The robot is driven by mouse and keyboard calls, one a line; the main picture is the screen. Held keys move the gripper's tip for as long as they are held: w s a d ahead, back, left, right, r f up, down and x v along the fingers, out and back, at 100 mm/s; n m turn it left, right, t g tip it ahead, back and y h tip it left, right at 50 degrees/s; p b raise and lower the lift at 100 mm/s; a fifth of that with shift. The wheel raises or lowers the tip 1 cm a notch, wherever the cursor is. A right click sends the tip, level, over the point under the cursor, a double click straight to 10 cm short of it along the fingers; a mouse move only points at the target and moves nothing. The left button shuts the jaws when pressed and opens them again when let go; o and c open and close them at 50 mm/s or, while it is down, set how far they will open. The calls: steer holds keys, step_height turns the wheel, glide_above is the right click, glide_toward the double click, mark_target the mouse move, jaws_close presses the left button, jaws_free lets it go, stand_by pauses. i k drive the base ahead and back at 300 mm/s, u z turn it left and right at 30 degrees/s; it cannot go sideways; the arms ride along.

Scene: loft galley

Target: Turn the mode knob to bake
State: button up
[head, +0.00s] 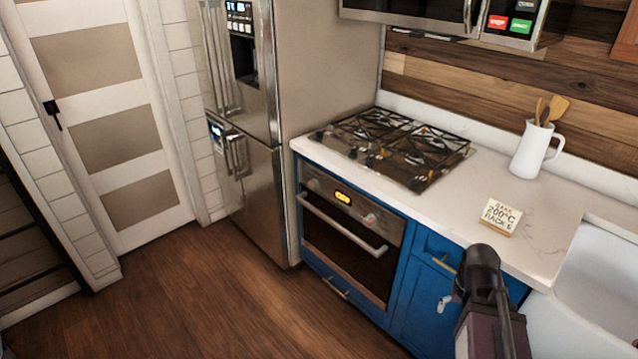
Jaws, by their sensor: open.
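The built-in oven (345,245) is set in the blue cabinets under the counter, with its door shut. Its control panel has a lit yellow display (343,198) in the middle. A left knob (313,184) and a right knob (371,218) sit either side of it. Their labels and pointer directions are too small to read, so I cannot tell which is the mode knob. My arm (483,285) rises at the bottom right, in front of the cabinets and apart from the oven panel. I cannot make out my gripper's fingers.
A card (499,216) on the counter (545,235) reads "200°C" with smaller words around it. A gas cooktop (395,145) lies above the oven, and a white utensil jug (535,150) stands behind. A steel fridge (250,140) stands left of the oven. The wooden floor (215,310) before the oven is clear.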

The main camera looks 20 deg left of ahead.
mark_target(314, 183)
steer(key=u, duration=1.2)
steer(key=i, duration=0.9)
steer(key=z, duration=0.8)
